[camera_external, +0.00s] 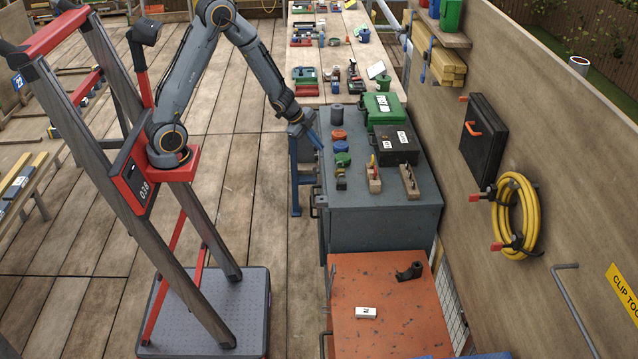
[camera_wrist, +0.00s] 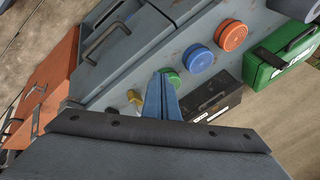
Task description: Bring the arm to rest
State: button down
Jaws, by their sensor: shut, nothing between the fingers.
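My gripper (camera_external: 315,140) hangs at the left edge of the grey cabinet (camera_external: 385,235), at the end of my bent arm. Its blue fingers are together with nothing between them. The closed fingers also show in the wrist view (camera_wrist: 161,98), pointing over the cabinet top. In the wrist view a green round piece (camera_wrist: 170,77) lies just beyond the fingertips and is partly hidden by them. I cannot tell the exact height of the fingers above the cabinet.
On the cabinet stand a black case (camera_external: 396,146), a green box (camera_external: 383,107), an orange disc (camera_external: 339,135) and a dark cylinder (camera_external: 337,115). An orange cabinet (camera_external: 390,300) is in front. A yellow hose (camera_external: 516,212) hangs on the right wall.

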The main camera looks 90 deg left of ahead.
jog(key=s+d+r+n+g, duration=0.2)
jog(key=s+d+n, duration=0.2)
jog(key=s+d, duration=0.4)
jog(key=s+d+r+n+g+h, duration=0.1)
jog(key=s+d+r+n+g, duration=0.2)
jog(key=s+d, duration=0.6)
jog(key=d+n, duration=0.1)
jog(key=d, duration=0.5)
jog(key=shift+d+r+n, duration=0.25)
jog(key=shift+d+n, duration=0.1)
jog(key=shift+n, duration=0.05)
jog(key=shift+s, duration=0.1)
